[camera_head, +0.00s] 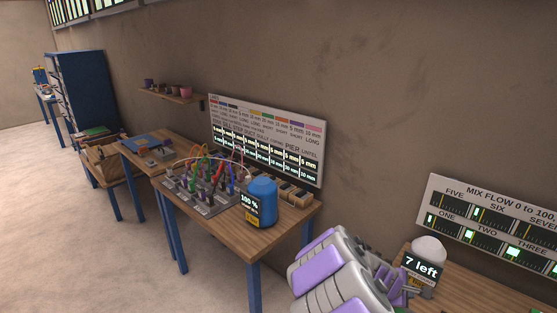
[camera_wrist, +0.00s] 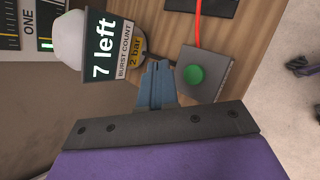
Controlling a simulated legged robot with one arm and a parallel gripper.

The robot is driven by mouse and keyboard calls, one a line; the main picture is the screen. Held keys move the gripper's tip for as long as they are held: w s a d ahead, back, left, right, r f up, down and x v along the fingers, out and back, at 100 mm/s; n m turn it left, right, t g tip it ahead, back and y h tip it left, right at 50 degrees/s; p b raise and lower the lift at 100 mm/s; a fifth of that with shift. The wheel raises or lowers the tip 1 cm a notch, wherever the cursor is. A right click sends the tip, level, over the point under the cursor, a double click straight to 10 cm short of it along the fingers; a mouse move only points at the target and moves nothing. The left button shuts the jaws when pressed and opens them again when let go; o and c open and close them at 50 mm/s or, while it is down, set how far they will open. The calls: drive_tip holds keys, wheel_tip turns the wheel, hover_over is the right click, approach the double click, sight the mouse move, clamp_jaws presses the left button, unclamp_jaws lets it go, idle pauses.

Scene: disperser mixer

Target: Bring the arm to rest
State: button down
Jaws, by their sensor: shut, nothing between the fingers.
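My gripper (camera_wrist: 157,78) shows in the wrist view as blue-grey fingers, shut and empty. Its tips point at a wooden table, between a white-domed device (camera_wrist: 82,40) and a grey box with a green button (camera_wrist: 195,75). I cannot tell whether the tips touch anything. The device carries a "7 left, burst count, 2 bar" label. In the head view my purple and grey arm is bent low at the bottom, in front of the right table (camera_head: 480,296). The white-domed device (camera_head: 429,249) stands just right of it there; my fingertips cannot be made out.
A middle table (camera_head: 288,229) left of my arm holds a blue container (camera_head: 261,200) labelled 100 % and a panel with cables (camera_head: 205,190). Panels hang on the wall. A red cable (camera_wrist: 198,22) runs to the button box. Open floor (camera_head: 75,230) lies at left.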

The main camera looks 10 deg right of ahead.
drive_tip(key=s+a+r+m+g+y, duration=0.1)
drive_tip(key=s+a+r+m, duration=0.3)
drive_tip(key=s+r, duration=0.2)
drive_tip(key=s+a+r+m+g, duration=0.1)
drive_tip(key=s+a+r+m, duration=0.25)
drive_tip(key=s+r, duration=0.25)
drive_tip(key=s+a+r+m+g+y, duration=0.2)
drive_tip(key=s+a+m+y, duration=0.2)
drive_tip(key=s+a, duration=1.6)
drive_tip(key=a+y, duration=0.2)
drive_tip(key=y, duration=0.1)
drive_tip(key=shift+s+a+r+y, duration=0.25)
drive_tip(key=shift+a+r+y, duration=0.05)
drive_tip(key=shift+r+y, duration=0.1)
